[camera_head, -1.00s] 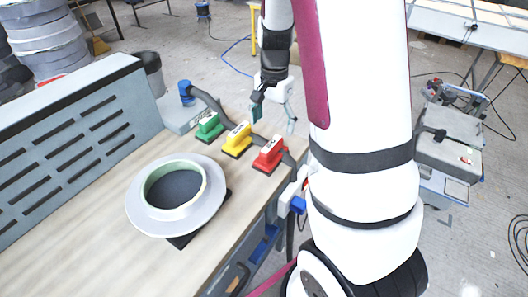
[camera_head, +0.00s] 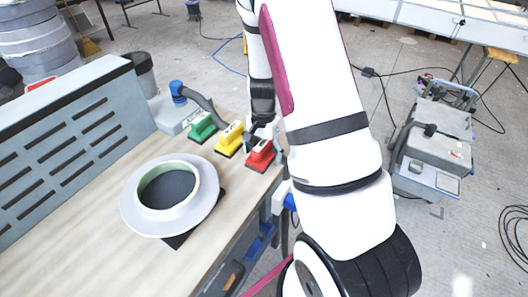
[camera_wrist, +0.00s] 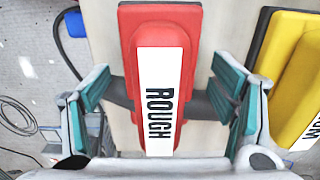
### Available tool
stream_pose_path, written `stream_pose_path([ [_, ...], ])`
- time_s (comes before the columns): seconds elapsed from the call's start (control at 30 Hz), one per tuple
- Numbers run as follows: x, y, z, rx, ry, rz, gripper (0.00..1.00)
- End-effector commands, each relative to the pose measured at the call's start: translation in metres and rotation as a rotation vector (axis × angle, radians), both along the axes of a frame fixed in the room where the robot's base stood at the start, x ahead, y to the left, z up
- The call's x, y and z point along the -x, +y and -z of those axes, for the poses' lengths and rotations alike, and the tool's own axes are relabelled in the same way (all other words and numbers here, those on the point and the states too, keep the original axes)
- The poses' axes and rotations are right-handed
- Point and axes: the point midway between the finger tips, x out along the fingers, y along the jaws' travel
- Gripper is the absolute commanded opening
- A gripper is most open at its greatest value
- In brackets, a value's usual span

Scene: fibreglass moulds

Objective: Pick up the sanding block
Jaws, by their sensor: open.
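A red sanding block (camera_head: 260,153) lies at the right end of a row on the workbench. In the wrist view the red block (camera_wrist: 129,55) has a white label reading "ROUGH" and sits between my two teal-padded fingers. My gripper (camera_wrist: 160,95) is open around it, with a gap on each side, wider on the right; neither pad visibly touches it. A yellow sanding block (camera_head: 230,139) and a green sanding block (camera_head: 202,127) lie to the left of the red one. In the head view my arm partly hides the gripper.
A grey ring-shaped mould (camera_head: 135,208) stands on a dark mat in front of the blocks. A slotted grey panel (camera_head: 60,140) borders the bench's left.

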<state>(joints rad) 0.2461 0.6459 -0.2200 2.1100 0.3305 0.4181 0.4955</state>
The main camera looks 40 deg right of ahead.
Motion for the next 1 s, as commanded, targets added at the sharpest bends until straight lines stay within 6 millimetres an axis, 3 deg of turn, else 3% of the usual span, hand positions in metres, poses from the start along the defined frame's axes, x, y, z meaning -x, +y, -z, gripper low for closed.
stream_pose_path([
  [0.23, 0.000, 0.000, 0.001, 0.001, 0.000, 0.000, 0.76],
  [0.47, 0.000, 0.000, 0.001, 0.001, 0.000, 0.000, 0.24],
  [0.5, 0.000, 0.000, 0.001, 0.001, 0.000, 0.000, 0.22],
  [0.83, -0.001, 0.000, -0.001, 0.001, -0.001, 0.000, 0.22],
  [1.0, -0.001, 0.000, -0.011, 0.002, -0.003, 0.000, 0.22],
])
